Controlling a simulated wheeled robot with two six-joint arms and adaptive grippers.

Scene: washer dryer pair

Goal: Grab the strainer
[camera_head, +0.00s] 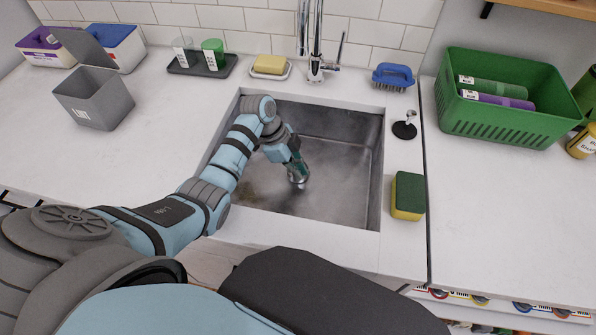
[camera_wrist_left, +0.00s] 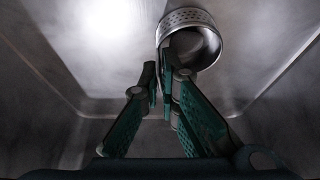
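The strainer (camera_wrist_left: 190,35) is a small round metal cup with a perforated band; in the left wrist view it sits just beyond my fingertips. My left gripper (camera_wrist_left: 158,78) has its two green fingers close together at the left side of the strainer's rim, with the thin wall between the tips. In the head view my left gripper (camera_head: 294,168) points down into the sink, and a shiny bit of the strainer (camera_head: 299,185) shows at its tip. My fingers hide part of the strainer. My right gripper is not in view.
The metal sink (camera_head: 345,195) surrounds my gripper with walls on all sides. A faucet (camera_head: 317,50) stands behind it. A sponge (camera_head: 408,195), black stopper (camera_head: 404,130) and blue brush (camera_head: 392,76) lie along the right rim. A green basket (camera_head: 500,118) stands further right.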

